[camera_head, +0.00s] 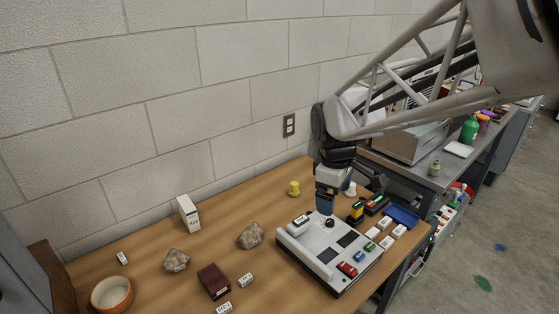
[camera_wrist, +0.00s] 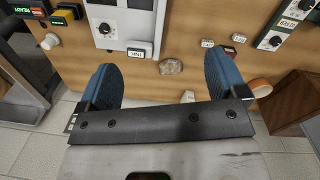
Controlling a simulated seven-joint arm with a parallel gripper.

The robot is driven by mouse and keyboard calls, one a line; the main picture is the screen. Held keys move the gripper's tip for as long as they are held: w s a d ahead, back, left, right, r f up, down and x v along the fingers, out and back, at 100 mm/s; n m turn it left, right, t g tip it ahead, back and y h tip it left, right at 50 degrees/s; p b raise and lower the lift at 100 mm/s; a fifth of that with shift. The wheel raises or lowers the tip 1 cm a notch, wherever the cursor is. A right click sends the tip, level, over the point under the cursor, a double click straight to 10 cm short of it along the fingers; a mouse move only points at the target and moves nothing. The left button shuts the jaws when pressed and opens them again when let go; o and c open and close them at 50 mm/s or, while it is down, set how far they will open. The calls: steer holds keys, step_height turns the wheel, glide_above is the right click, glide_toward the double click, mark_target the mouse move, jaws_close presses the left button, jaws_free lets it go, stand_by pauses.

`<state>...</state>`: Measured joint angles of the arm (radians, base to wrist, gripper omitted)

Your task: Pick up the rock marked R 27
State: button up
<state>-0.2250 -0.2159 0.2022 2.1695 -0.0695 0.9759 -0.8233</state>
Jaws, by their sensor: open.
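Two brownish-grey rocks lie on the wooden table in the head view: one at the left (camera_head: 176,261) and one nearer the middle (camera_head: 250,236). I see no readable mark on either, so I cannot tell which is R 27. One rock shows in the wrist view (camera_wrist: 171,67), lying on the table beyond the fingers and between them in the picture. My gripper (camera_head: 326,202) points down above the back of a grey control box, to the right of both rocks. In the wrist view its blue fingers (camera_wrist: 160,62) are wide apart with nothing held.
The grey control box (camera_head: 318,262) carries switches and coloured parts. Small white labels (camera_head: 122,258) (camera_head: 245,280), a dark red box (camera_head: 213,281), a white carton (camera_head: 188,213), an orange bowl (camera_head: 112,294) and a yellow knob (camera_head: 294,188) stand around. Bare table lies between the rocks.

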steer(key=w+a+f+n+g, duration=0.1)
steer(key=w+a+f+n, duration=0.75)
steer(key=w+a, duration=0.3)
steer(key=n+g+h, duration=0.1)
steer(key=n+h, duration=0.1)
steer(key=n, duration=0.6)
glide_above(248, 231)
steer(key=w+a, duration=0.2)
steer(key=a+x, duration=0.1)
steer(key=x, duration=0.4)
steer(key=w+a+x, duration=0.1)
steer(key=x, duration=0.3)
steer(key=f+x, duration=0.1)
steer(key=x, duration=0.4)
steer(key=shift+w+a+f, duration=0.25)
steer(key=shift+w+a, duration=0.05)
steer(key=shift+w, duration=0.05)
steer(key=shift+x, duration=1.3)
steer(key=shift+x, duration=2.65)
steer(key=shift+a, duration=0.1)
steer(key=c, duration=1.5)
